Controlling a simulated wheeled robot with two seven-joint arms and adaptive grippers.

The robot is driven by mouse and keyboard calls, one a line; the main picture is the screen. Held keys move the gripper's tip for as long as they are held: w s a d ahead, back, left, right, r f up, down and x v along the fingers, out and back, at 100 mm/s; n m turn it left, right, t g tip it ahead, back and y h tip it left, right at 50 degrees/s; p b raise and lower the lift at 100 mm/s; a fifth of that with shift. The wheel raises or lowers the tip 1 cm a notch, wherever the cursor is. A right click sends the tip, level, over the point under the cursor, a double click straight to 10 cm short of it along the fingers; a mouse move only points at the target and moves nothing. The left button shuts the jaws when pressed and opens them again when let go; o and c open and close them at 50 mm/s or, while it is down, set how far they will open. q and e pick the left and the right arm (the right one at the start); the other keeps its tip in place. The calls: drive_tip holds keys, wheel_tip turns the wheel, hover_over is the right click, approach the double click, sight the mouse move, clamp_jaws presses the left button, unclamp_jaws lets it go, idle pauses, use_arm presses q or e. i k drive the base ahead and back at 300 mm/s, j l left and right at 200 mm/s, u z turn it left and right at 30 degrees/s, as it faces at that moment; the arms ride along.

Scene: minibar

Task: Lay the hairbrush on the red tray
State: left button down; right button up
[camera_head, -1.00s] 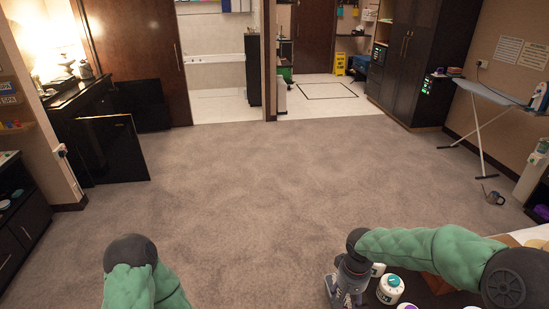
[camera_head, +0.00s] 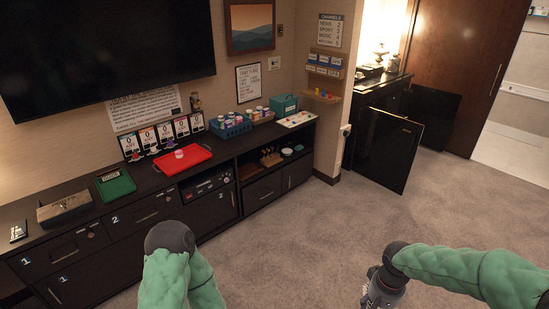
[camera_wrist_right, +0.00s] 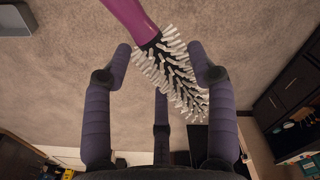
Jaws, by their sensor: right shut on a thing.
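The hairbrush (camera_wrist_right: 172,68) shows in the right wrist view, with a purple-pink handle and a black head with white bristles. My right gripper (camera_wrist_right: 166,62) is shut on its bristled head, and the handle sticks out toward the top left. In the head view my right gripper (camera_head: 381,290) is at the bottom right above the carpet, and the brush is hidden there.
A green tray (camera_head: 115,185) and a wooden box (camera_head: 64,208) stand left of the red tray. A blue crate (camera_head: 231,126) with bottles stands right of it. Price cards (camera_head: 163,133) stand behind it. Open carpet (camera_head: 300,240) lies before the counter.

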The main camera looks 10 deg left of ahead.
sight(191, 161)
drive_tip(key=i+j+u, duration=0.5)
drive_tip(key=i+u, duration=0.25)
drive_tip(key=i, duration=0.15)
drive_tip(key=i+u, duration=0.35)
drive_tip(key=i, duration=0.15)
drive_tip(key=i+l+u, duration=0.15)
drive_tip(key=i+u, duration=0.25)
drive_tip(key=i, duration=0.25)
drive_tip(key=i+l+u, duration=0.4)
drive_tip(key=i, duration=0.25)
drive_tip(key=i+l+u, duration=0.35)
drive_tip(key=i+l, duration=0.15)
drive_tip(key=i, duration=0.1)
